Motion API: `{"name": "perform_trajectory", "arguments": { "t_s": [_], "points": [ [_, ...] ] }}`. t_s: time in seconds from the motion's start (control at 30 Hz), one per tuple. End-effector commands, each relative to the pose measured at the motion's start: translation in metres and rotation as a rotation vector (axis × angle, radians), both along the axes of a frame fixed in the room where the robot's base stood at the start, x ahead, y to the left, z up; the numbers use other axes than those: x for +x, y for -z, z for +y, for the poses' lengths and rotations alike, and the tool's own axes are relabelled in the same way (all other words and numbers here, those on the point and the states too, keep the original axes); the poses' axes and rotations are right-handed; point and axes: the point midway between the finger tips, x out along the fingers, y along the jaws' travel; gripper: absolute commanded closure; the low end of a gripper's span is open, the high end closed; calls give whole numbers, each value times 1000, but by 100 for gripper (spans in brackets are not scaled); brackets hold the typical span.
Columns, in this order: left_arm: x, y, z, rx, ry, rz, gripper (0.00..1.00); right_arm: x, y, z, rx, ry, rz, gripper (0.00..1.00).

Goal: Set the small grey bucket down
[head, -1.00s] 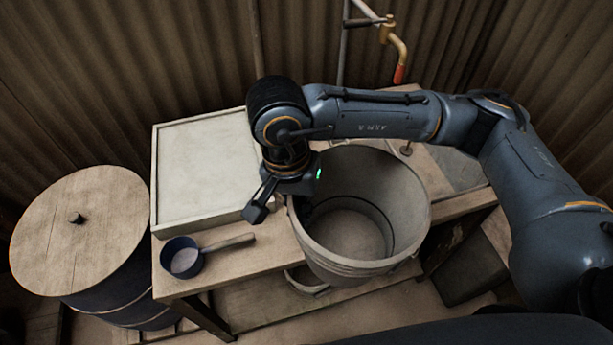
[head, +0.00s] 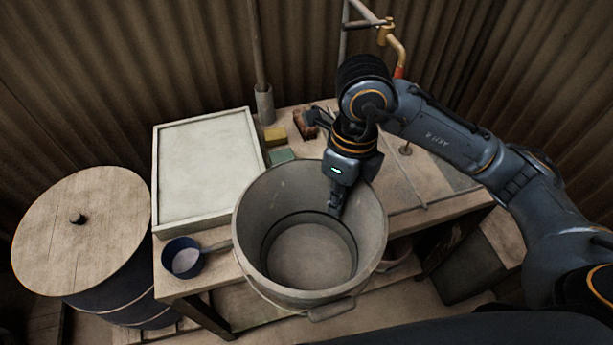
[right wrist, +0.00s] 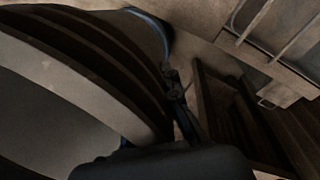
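The small grey bucket (head: 257,235) is upright and open-topped in the head view, in front of the table's middle and overlapping its front edge. It looks held above the table; its bottom contact is hidden. My right gripper (head: 325,160) is at the bucket's back right rim, with one finger inside the bucket and the other outside. It appears shut on the rim, though the contact is partly hidden. In the right wrist view the ribbed bucket wall (right wrist: 85,70) fills the left side, close to a finger (right wrist: 177,92). My left gripper is not in view.
A pale framed tray (head: 205,165), a blue ladle (head: 182,258), a yellow block (head: 275,136) and a green block (head: 282,155) are around the bucket. A lidded barrel (head: 85,230) stands left.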

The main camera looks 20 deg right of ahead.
Motion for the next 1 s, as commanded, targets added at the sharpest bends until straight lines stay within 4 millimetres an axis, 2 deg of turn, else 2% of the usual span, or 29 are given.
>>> {"name": "perform_trajectory", "arguments": {
  "t_s": [0.2,0.43,0.67,0.77,1.0],
  "points": [
    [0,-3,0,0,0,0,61,-2,-3,-21,7,420,0,100],
    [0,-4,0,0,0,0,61,-4,-5,-37,10,715,0,100],
    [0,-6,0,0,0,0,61,2,-3,-44,12,816,1,100],
    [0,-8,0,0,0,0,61,15,3,-50,10,823,3,100],
    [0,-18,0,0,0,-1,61,60,23,-69,11,821,2,100]
  ]
}}
